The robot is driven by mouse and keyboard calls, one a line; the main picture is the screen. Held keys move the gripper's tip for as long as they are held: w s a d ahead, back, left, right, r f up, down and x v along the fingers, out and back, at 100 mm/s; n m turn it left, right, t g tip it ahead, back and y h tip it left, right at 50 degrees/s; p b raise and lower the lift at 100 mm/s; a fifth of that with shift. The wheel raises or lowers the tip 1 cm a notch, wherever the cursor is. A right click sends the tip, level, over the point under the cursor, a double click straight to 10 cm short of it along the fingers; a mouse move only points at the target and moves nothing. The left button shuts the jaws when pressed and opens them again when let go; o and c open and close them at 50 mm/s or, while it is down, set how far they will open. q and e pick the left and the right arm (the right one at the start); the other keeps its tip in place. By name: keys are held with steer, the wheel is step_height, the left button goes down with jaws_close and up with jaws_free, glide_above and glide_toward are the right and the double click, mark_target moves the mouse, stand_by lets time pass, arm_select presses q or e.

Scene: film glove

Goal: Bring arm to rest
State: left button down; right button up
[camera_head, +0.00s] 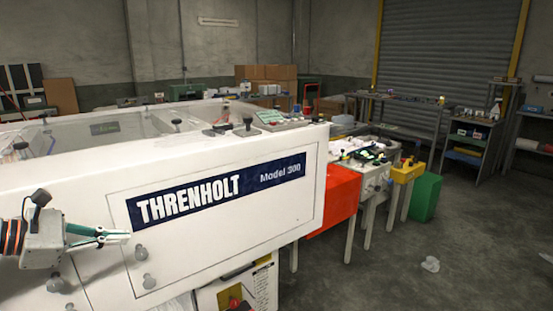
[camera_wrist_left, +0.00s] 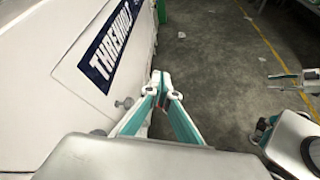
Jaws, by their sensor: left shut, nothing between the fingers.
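My left gripper (camera_head: 126,236) comes in from the left edge of the head view, in front of the white machine's front panel (camera_head: 235,235). Its teal fingers are shut with nothing between them. In the left wrist view the fingertips (camera_wrist_left: 161,84) meet, and they stand apart from the panel.
The panel bears a dark blue THRENHOLT sign (camera_head: 218,190) and round knobs (camera_head: 148,281). A red box (camera_head: 334,199), yellow box (camera_head: 408,172) and green bin (camera_head: 426,197) stand to the right. Open concrete floor (camera_head: 470,250) lies at right, with a crumpled white scrap (camera_head: 430,264).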

arm_select(q)
steer(key=s+d+f+n+t+y, duration=0.1)
steer(key=s+d+f+n+t, duration=0.2)
steer(key=f+n, duration=1)
steer(key=s+d+f+n+t+y, duration=0.1)
steer(key=s+d+f+n+t, duration=0.15)
steer(key=f+n, duration=1.05)
steer(key=s+d+f+n+g+y, duration=0.3)
steer(key=s+d+f+n+g, duration=0.1)
steer(key=s+d+f+n, duration=0.9)
steer(key=s+f+n, duration=0.3)
steer(key=f+n, duration=0.1)
steer(key=n, duration=0.1)
steer(key=shift+s+y, duration=0.15)
steer(key=shift+y, duration=0.25)
